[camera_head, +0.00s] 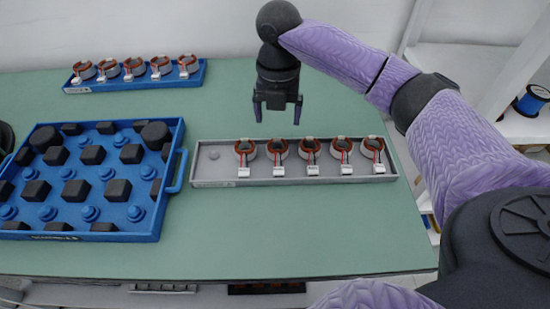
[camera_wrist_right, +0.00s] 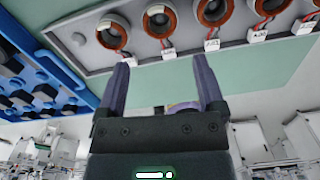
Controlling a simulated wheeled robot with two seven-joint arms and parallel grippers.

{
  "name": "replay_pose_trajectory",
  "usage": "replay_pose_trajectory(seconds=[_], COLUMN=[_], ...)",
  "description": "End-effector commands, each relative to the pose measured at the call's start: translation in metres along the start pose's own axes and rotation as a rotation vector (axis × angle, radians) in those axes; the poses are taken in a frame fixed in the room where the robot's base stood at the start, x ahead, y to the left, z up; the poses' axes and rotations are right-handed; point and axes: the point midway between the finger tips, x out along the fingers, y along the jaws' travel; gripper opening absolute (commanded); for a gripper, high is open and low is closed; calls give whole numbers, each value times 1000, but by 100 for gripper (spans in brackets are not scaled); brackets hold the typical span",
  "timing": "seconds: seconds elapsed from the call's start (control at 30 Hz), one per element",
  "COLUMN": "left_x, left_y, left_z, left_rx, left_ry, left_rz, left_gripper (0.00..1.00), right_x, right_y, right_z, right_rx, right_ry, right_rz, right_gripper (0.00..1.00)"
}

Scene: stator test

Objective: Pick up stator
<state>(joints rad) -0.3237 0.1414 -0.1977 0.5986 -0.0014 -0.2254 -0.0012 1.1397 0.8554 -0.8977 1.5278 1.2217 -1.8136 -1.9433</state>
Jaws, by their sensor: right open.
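Several stators stand in a row in a grey tray (camera_head: 215,172) on the green table; each is a copper-wound ring with a white connector at its front. The leftmost stator (camera_head: 245,150) has a bare tray spot on its left. My right gripper (camera_head: 278,115) is open and empty, pointing down above and behind the left part of the row, apart from the stators. In the right wrist view its two fingers (camera_wrist_right: 162,75) are spread, with the grey tray (camera_wrist_right: 68,58) and stators such as the second one (camera_wrist_right: 160,20) beyond them. My left gripper is not in view.
A blue tray (camera_head: 75,90) with several more stators lies at the table's back. A blue tray (camera_head: 165,205) with black blocks and blue pegs fills the left. The green table (camera_head: 270,235) is clear in front of the grey tray. A shelf (camera_head: 470,60) stands at right.

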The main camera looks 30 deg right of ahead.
Motion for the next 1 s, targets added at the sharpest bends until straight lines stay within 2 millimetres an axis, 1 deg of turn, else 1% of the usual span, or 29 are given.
replay_pose_trajectory(seconds=[0.1,0.17,0.27,0.4,0.53,0.63,0.83,0.87,0.9,0.97,1.0], left_x=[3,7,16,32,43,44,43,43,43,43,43], left_y=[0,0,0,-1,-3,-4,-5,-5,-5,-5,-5], left_z=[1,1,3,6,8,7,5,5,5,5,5], left_rx=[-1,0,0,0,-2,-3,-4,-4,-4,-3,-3], left_ry=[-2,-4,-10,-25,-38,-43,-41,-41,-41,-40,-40], left_rz=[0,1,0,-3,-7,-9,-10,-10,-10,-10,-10], left_gripper=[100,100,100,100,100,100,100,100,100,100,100], right_x=[6,14,34,70,95,101,99,99,99,99,99], right_y=[0,0,0,0,-1,0,0,0,0,0,0], right_z=[0,0,0,0,0,0,0,0,0,0,0], right_rx=[0,0,0,0,0,0,0,0,0,0,0], right_ry=[1,2,3,3,3,1,-1,-1,-1,-1,-1], right_rz=[-1,-2,-3,-4,-4,-2,0,0,0,0,0], right_gripper=[88,88,88,88,88,88,88,81,73,60,52])
